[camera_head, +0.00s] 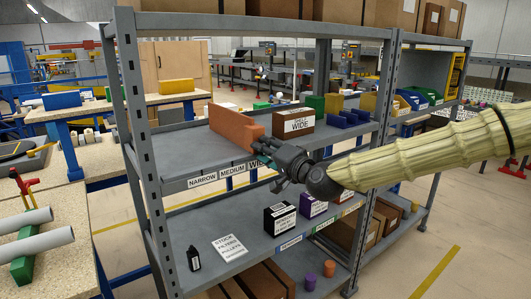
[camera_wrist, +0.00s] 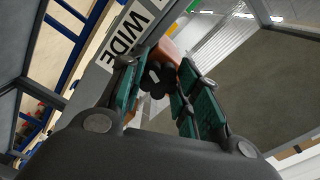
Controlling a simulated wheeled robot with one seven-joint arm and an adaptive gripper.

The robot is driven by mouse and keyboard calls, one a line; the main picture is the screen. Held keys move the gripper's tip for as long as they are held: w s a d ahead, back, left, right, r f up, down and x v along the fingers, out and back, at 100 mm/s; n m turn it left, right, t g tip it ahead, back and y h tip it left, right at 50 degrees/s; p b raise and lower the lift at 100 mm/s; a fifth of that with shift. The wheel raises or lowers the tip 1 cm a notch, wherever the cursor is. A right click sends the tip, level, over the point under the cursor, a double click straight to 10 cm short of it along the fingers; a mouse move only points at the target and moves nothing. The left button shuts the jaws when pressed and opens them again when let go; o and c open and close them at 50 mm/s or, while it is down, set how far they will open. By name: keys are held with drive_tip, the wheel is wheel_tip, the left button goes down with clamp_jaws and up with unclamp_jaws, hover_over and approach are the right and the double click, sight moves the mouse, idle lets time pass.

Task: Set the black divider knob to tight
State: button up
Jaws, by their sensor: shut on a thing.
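The black lobed knob (camera_wrist: 158,82) sits between my fingers in the wrist view, in front of the orange divider (camera_wrist: 165,50). In the head view the orange divider (camera_head: 228,122) stands on the upper shelf, and the knob is hidden behind my gripper (camera_head: 266,162). My gripper, with green finger pads (camera_wrist: 160,95), is shut on the knob at the shelf's front edge. The labels NARROW (camera_head: 202,180), MEDIUM (camera_head: 233,170) and WIDE (camera_head: 258,163) run along that edge. The WIDE label also shows beside my fingers in the wrist view (camera_wrist: 134,28). I read no TIGHT label.
A box marked WIDE (camera_head: 299,122) and blue bins (camera_head: 350,118) stand right of the divider. Below, the lower shelf holds a black box (camera_head: 280,219) and a purple box (camera_head: 313,205). A grey post (camera_head: 137,150) rises at the left. The upper shelf left of the divider is clear.

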drive_tip(key=shift+f, duration=0.1)
idle(0.3)
drive_tip(key=o, duration=1)
drive_tip(key=v, duration=1.2)
